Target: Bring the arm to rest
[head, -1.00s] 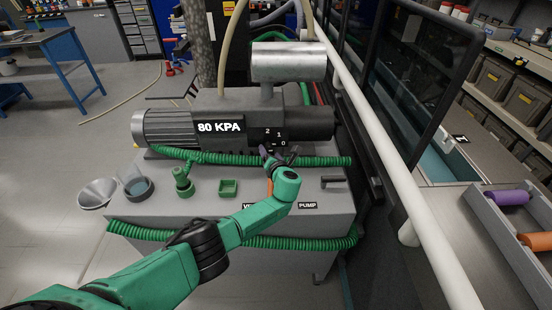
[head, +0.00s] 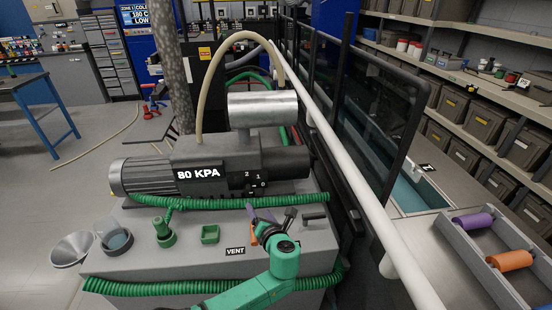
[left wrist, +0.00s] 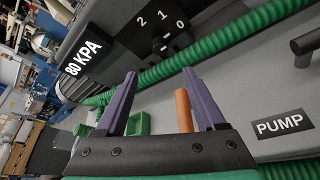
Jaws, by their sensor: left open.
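My left gripper (head: 261,214) is open, its two purple fingers pointing up toward the pump over the grey cabinet top. In the left wrist view the open fingers (left wrist: 158,74) are spread with nothing gripped. An orange upright peg or handle (left wrist: 184,110) stands beside the right finger; whether it touches is unclear. It shows partly in the head view (head: 254,235), behind my green wrist. The pump's black dial (head: 256,187), marked 2, 1 and 0, lies beyond the fingertips, apart from them. My right gripper is not in view.
The grey pump (head: 200,170) labelled 80 KPA sits behind the gripper. A green hose (head: 230,203) crosses the cabinet top. A green square cup (head: 210,234), a green fitting (head: 164,232) and a black handle (head: 314,217) stand nearby. A white rail (head: 345,165) runs along the right.

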